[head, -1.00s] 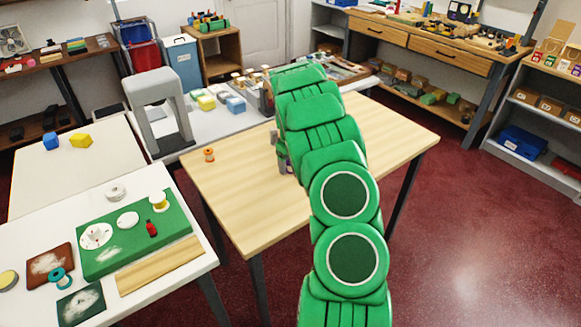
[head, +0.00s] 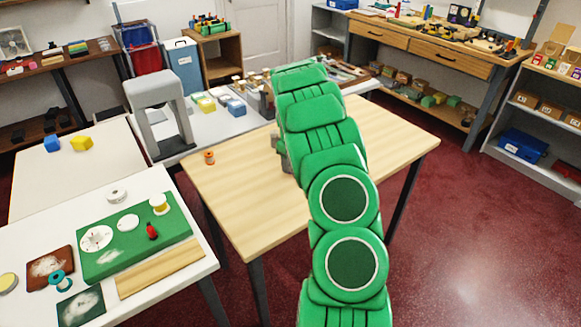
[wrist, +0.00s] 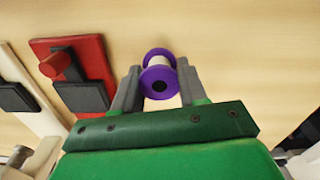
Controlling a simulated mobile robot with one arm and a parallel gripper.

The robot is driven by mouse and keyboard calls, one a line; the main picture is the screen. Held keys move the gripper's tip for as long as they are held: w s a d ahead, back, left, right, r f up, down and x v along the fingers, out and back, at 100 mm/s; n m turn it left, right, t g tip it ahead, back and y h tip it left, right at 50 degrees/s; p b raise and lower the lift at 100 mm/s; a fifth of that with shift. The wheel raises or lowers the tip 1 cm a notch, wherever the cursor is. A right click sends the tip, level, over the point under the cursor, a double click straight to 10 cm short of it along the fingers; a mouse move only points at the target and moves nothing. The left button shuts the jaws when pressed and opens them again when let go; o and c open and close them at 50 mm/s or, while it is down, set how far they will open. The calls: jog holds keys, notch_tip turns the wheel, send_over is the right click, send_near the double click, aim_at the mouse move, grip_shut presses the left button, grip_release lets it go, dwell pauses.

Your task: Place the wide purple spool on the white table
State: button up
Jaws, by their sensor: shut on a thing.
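The purple spool (wrist: 159,82), with purple flanges and a pale middle, shows in the wrist view between the two grey fingers of my gripper (wrist: 158,69). My gripper is shut on it, over a light wood surface; I cannot tell how far above. In the head view my green arm hides the spool, and only a grey bit of my gripper (head: 281,150) shows over the wooden table. A white table (head: 75,198) stands at the front left. Another pale table (head: 50,187) stands behind it.
The white table carries a green board (head: 130,252), a wooden strip (head: 160,268), a teal spool (head: 59,281) and discs. A small orange spool (head: 209,157) stands on the wooden table (head: 235,190).

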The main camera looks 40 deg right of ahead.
jog(key=s+a+r, duration=0.6)
jog(key=s+r, duration=0.5)
jog(key=s, duration=0.1)
jog(key=shift+s+a+r, duration=0.15)
jog(key=shift+a+r, duration=0.1)
jog(key=shift+a, duration=0.15)
jog(key=w+a+f, duration=0.1)
jog(key=w+a, duration=0.2)
jog(key=a, duration=0.4)
jog(key=w+a+f, duration=0.1)
jog(key=w+a, duration=0.3)
jog(key=a, duration=0.3)
jog(key=shift+w+a+f+m, duration=0.2)
jog(key=shift+w+f+m, duration=0.1)
jog(key=shift+m, duration=0.1)
jog(key=w+a+f, duration=0.1)
jog(key=a, duration=0.7)
jog(key=w+a+f+m, duration=0.1)
jog(key=w+a, duration=0.1)
jog(key=a, duration=0.5)
jog(key=shift+a+f, duration=0.35)
jog(key=shift+w, duration=0.1)
